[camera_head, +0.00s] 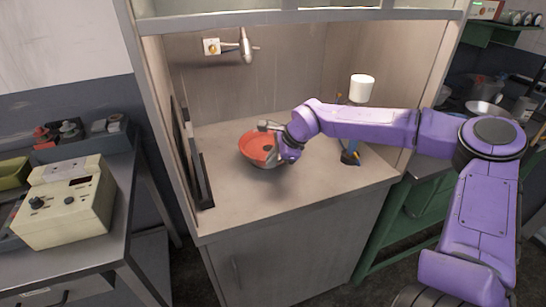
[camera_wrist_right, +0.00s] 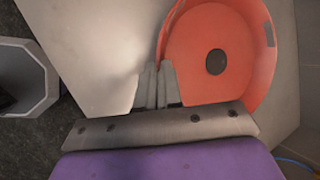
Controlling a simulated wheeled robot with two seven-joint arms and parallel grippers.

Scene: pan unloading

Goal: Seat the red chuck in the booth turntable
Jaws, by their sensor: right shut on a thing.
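The red chuck (camera_head: 257,148) is a shallow, round red dish inside the booth, over the grey booth floor. In the right wrist view the red chuck (camera_wrist_right: 190,60) shows its inside, with a dark round spot at its middle. My right gripper (camera_head: 273,149) is at the chuck's right side. In the right wrist view the gripper's fingers (camera_wrist_right: 158,70) are shut on the chuck's rim. I cannot make out the turntable; the chuck and gripper may hide it. I cannot tell whether the chuck touches anything below. My left gripper is not in view.
A white cup (camera_head: 362,88) stands upright at the booth's right, above a blue item (camera_head: 350,154). A dark frame (camera_head: 200,170) leans by the left wall. A metal fixture (camera_head: 245,48) is on the back wall. The front of the booth floor (camera_head: 275,205) is clear.

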